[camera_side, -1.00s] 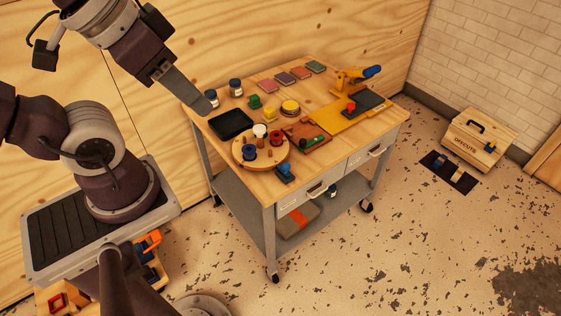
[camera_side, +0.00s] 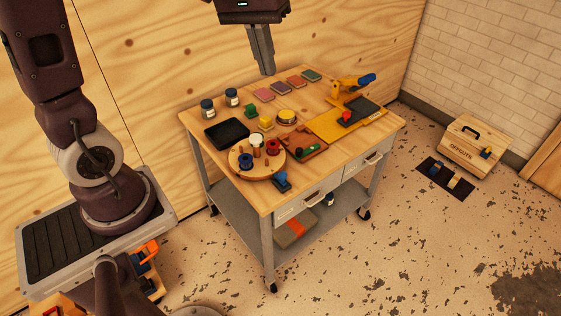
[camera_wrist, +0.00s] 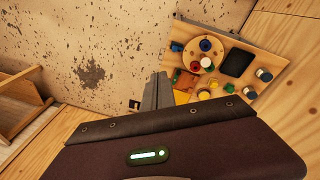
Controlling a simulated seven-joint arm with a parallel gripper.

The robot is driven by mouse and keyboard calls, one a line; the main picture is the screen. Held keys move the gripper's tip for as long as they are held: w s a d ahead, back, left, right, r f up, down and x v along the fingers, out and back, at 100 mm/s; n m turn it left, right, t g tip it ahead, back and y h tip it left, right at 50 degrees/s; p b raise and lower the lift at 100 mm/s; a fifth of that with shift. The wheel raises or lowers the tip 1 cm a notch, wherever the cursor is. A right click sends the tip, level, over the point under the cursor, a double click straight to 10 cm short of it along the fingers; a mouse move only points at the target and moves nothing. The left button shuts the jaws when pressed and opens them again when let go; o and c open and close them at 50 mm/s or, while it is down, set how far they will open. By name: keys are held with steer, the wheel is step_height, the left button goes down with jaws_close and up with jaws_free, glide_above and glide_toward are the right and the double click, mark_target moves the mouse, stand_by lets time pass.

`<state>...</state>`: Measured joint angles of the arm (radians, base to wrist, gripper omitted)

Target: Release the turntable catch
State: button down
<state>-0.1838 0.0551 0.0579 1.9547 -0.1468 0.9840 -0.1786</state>
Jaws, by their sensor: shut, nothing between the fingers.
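The turntable (camera_side: 243,172) is a round wooden disc near the front left of the cart top. It bears a blue spool (camera_side: 246,162), a white spool (camera_side: 256,140) and a red spool (camera_side: 273,147). A small blue part (camera_side: 281,182), apparently the catch, sits at its front right edge; its setting is too small to tell. In the wrist view the turntable (camera_wrist: 196,62) and the blue part (camera_wrist: 176,46) also show. My gripper (camera_side: 268,73) is shut and empty, pointing down, high above the cart's back edge and apart from everything. Its fingers (camera_wrist: 160,76) also show in the wrist view.
A black tray (camera_side: 227,134), two jars (camera_side: 208,108), coloured squares (camera_side: 296,82) and a yellow press-like tool with a blue handle (camera_side: 350,98) share the cart top (camera_side: 205,152). Small green and yellow pieces stand behind the turntable. An offcuts box (camera_side: 475,150) is on the floor right.

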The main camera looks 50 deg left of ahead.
steer(key=w+a+f+n+g, duration=0.1)
steer(key=w+a+f, duration=0.3)
steer(key=f, duration=0.5)
steer(key=w+a+f+n+g+h, duration=0.1)
steer(key=w+a+f+n, duration=0.2)
steer(key=f, duration=0.5)
steer(key=w+a+f+n+g+h, duration=0.1)
steer(key=w+a+f+n, duration=0.2)
steer(key=a+f, duration=0.3)
step_height(320, 180, down, 4)
steer(key=shift+w+r+g, duration=0.15)
steer(key=shift+w+g, duration=0.15)
steer(key=shift+w, duration=0.55)
glide_above(278, 163)
step_height(278, 163, down, 9)
steer(key=shift+d+f, duration=0.1)
steer(key=shift+f, duration=0.05)
steer(key=d, duration=0.1)
steer(key=s+d, duration=0.1)
steer(key=d, duration=0.1)
steer(key=shift+s+f, duration=0.25)
steer(key=shift+f, duration=0.1)
steer(key=shift+s+d, duration=0.15)
steer(key=shift+d, duration=0.1)
